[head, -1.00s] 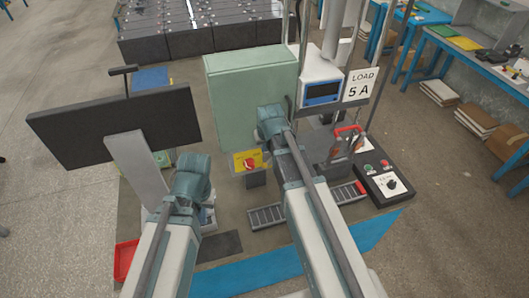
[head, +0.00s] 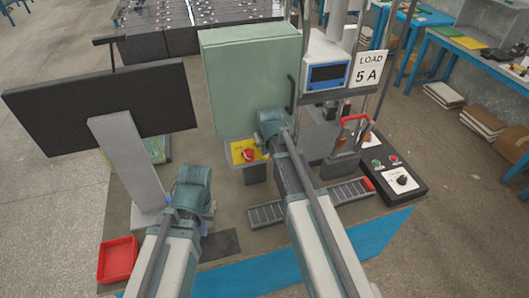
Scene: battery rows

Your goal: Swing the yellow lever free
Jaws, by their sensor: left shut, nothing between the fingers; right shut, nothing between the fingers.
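No plainly yellow lever can be made out. A yellow plate (head: 236,150) with a red rotary knob (head: 249,155) is on a low block in front of the green cabinet (head: 247,85). A red-handled switch (head: 355,121) stands to the right. My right gripper (head: 270,122) is at the end of its arm, in front of the cabinet's lower right, just right of the yellow plate in the picture; its fingers are hidden. My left gripper (head: 190,190) is low, beside the monitor's post, with its fingers hidden. Both are shut and empty.
A black monitor (head: 100,107) on a grey post stands at left. A red tray (head: 118,260) lies at the front left of the bench. A meter (head: 326,75), a load sign (head: 368,68) and a control box (head: 395,178) stand at right. A slotted strip (head: 335,196) lies in front.

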